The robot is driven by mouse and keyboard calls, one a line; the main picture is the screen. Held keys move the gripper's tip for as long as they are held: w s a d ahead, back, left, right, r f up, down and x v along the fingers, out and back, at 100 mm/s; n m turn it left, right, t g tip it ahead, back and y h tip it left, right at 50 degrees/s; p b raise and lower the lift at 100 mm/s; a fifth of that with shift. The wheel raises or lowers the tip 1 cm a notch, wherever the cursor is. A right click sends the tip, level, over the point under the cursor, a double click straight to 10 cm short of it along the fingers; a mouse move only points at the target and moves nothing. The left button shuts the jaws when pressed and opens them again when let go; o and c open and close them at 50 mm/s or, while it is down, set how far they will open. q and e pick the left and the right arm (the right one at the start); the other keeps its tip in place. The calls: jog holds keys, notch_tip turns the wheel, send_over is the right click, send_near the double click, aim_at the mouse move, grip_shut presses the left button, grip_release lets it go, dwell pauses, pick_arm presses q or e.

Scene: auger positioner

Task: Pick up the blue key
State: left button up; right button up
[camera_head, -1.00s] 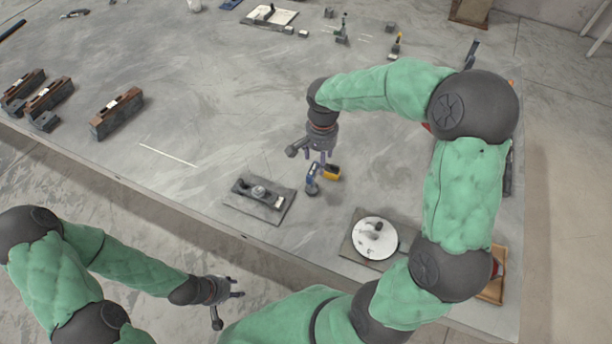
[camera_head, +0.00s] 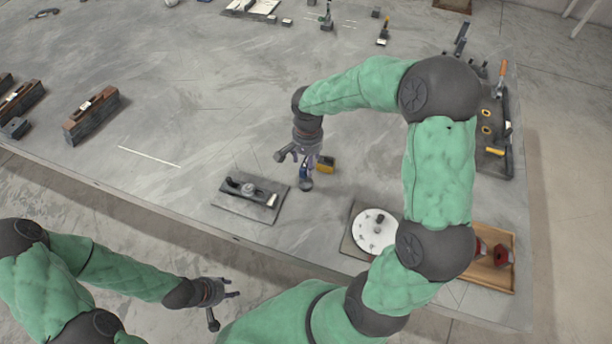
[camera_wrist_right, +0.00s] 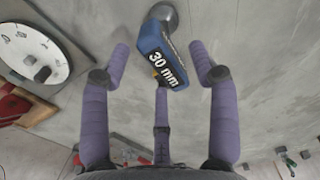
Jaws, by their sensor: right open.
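The blue key (camera_wrist_right: 160,55), a blue block marked "30 mm" on a round grey post, stands on the table in the right wrist view. In the head view it is a small blue piece (camera_head: 304,170), partly hidden by my right gripper (camera_head: 306,157). In the wrist view the purple fingers of my right gripper (camera_wrist_right: 160,66) are spread apart, with the blue key between and beyond the fingertips. I cannot tell whether they touch it. My left gripper (camera_head: 232,295) is off the table's near edge, away from the key; its finger opening is too small to judge.
A dark fixture plate (camera_head: 228,208) lies left, and a white disc (camera_head: 374,231) lies right. A wooden tray (camera_head: 509,262) with red parts is at far right. The table's middle left is mostly clear.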

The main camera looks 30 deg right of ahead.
notch_tip(320, 180, down, 5)
jog(key=shift+d+b, duration=0.1)
jog(key=shift+b, duration=0.65)
grip_shut()
